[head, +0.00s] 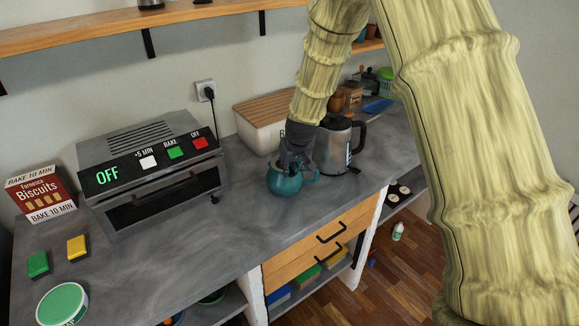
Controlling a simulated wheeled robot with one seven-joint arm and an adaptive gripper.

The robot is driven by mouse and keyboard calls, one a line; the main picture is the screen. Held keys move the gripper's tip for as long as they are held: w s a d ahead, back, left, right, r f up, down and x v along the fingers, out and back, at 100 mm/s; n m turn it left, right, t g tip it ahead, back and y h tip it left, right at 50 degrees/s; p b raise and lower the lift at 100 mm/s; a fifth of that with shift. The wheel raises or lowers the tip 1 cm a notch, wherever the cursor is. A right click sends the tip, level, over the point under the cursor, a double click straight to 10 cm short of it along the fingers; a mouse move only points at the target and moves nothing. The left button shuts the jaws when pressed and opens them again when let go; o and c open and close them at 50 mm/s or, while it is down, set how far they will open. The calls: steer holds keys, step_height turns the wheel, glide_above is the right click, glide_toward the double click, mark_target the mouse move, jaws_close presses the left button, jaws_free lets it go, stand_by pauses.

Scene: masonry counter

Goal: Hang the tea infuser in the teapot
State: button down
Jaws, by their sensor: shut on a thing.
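The teapot (285,182) is a teal, rounded pot on the grey counter, right of the oven and in front of the bread box. My gripper (294,164) is dark and points down at the teapot's mouth from above. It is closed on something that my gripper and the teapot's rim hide. I take this to be the tea infuser, but I cannot make out its shape. I cannot tell whether it is inside the teapot or just above the opening.
A steel kettle (334,148) stands close behind and right of the teapot. A bread box (261,130) is behind it. The oven (150,170) stands left, with a biscuit box (41,194) beyond.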

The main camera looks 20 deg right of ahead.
steer(key=shift+s+f, duration=0.2)
steer(key=shift+f, duration=0.1)
steer(key=c, duration=1.3)
jaws_free()
steer(key=shift+f, duration=0.1)
steer(key=shift+w, duration=0.15)
steer(key=shift+r, duration=0.3)
steer(key=shift+r+p, duration=0.2)
steer(key=shift+p, duration=0.1)
steer(key=shift+r+p, duration=1.8)
steer(key=shift+r, duration=0.9)
